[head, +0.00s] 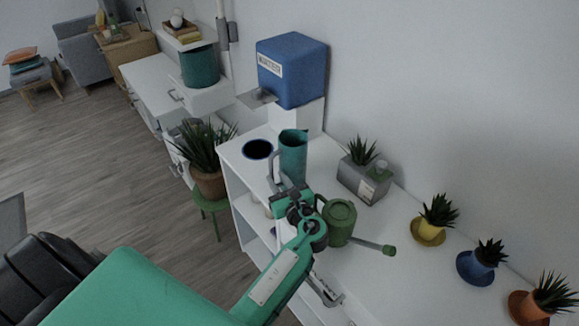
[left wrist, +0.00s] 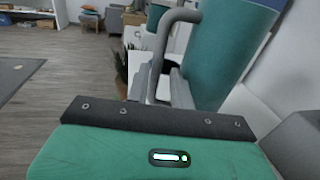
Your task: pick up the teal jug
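The teal jug (head: 293,152) stands upright on the white shelf desk, with its grey handle on the left side. In the left wrist view the teal jug (left wrist: 228,50) fills the upper right, and its grey handle (left wrist: 165,42) curves down towards the fingers. My left gripper (head: 286,190) is at the near side of the jug, by the handle. In the left wrist view the grey fingers (left wrist: 162,88) lie close on either side of the handle's lower part. Whether they press on it is not clear. My right gripper is not in view.
A green watering can (head: 340,222) stands close to the right of my left gripper. A dark-topped round item (head: 258,149) is left of the jug. A blue dispenser (head: 292,70) is behind, a grey planter (head: 364,178) to the right.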

